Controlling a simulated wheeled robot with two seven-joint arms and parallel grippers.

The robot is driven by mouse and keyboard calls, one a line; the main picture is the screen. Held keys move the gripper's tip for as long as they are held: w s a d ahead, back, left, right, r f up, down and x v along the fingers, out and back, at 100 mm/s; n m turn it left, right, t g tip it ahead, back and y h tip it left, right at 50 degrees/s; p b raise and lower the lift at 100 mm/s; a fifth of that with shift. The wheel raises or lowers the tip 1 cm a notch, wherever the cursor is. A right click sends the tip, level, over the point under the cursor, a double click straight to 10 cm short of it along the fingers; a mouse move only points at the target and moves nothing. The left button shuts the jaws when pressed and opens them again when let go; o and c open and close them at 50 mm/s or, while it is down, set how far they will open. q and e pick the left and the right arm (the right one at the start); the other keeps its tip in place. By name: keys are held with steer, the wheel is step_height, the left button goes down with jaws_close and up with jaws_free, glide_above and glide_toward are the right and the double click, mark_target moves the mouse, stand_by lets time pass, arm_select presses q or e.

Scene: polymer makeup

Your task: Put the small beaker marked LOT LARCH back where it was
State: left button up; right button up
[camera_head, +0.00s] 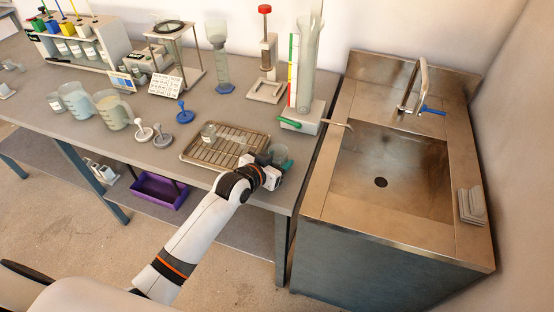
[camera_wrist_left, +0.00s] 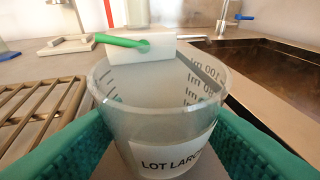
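In the head view the beaker (camera_head: 279,152) is at the table's right front, just right of the wire rack. My left gripper (camera_head: 272,164) has its teal fingers on both sides of the beaker, against its walls, and looks shut on it. The fingers also show in the left wrist view (camera_wrist_left: 160,140). I cannot tell whether the beaker's base touches the table. My right gripper is not in view.
Behind my gripper is a white block with a green handle (camera_head: 290,123) under a tall cylinder. The sink (camera_head: 390,170) is to the right. Jugs (camera_head: 112,110) and stoppers (camera_head: 162,136) stand left.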

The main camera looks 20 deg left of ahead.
arm_select(q)
steer(key=shift+o, duration=1.3)
steer(key=shift+r, duration=0.2)
steer(key=v, duration=1.2)
